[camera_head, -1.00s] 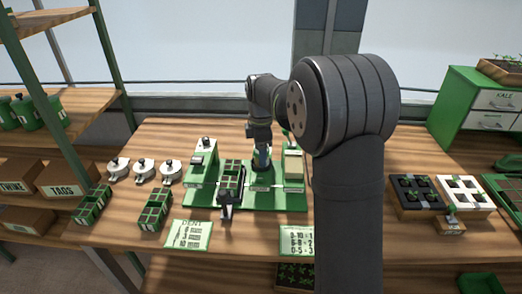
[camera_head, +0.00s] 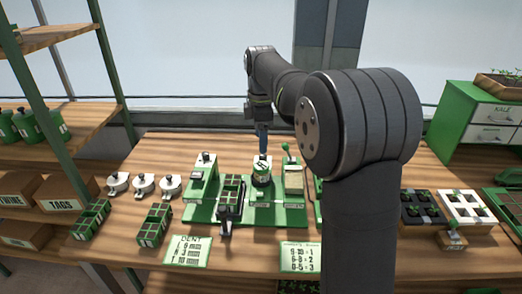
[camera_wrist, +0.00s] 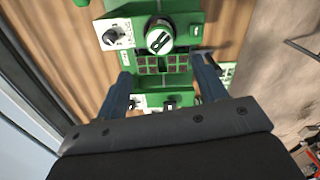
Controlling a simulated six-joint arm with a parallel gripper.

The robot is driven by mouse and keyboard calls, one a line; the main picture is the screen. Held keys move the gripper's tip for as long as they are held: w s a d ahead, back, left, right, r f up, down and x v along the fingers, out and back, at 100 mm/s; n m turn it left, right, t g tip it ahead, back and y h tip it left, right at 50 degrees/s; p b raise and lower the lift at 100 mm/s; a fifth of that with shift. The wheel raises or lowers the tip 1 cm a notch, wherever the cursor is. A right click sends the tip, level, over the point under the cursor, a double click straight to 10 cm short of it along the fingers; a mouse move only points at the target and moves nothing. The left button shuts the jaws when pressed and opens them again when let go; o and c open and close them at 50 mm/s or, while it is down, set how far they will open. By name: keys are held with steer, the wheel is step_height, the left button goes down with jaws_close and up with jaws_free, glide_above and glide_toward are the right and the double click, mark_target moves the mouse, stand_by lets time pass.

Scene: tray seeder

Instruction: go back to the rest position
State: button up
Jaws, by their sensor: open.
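My gripper (camera_head: 263,141) is above the green tray seeder (camera_head: 215,212) on the wooden bench, just over a round knob-topped part (camera_head: 261,170) of it. In the wrist view my two blue-grey fingers (camera_wrist: 165,82) are wide apart with nothing held between them. Past them show the seeder's white-and-green knob (camera_wrist: 160,37) and a small celled tray (camera_wrist: 163,64). In the head view that celled tray (camera_head: 231,187) sits in the seeder, left of the knob.
Several white lidded pots (camera_head: 144,184) and two green seed trays (camera_head: 154,224) stand at the left. Two cards (camera_head: 188,251) lie in front. A black tray (camera_head: 423,208) and a white tray (camera_head: 466,206) lie at the right. A green drawer cabinet (camera_head: 480,115) stands behind them.

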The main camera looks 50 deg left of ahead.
mark_target(261, 165)
steer(key=shift+r, duration=0.65)
steer(key=shift+f, duration=4.2)
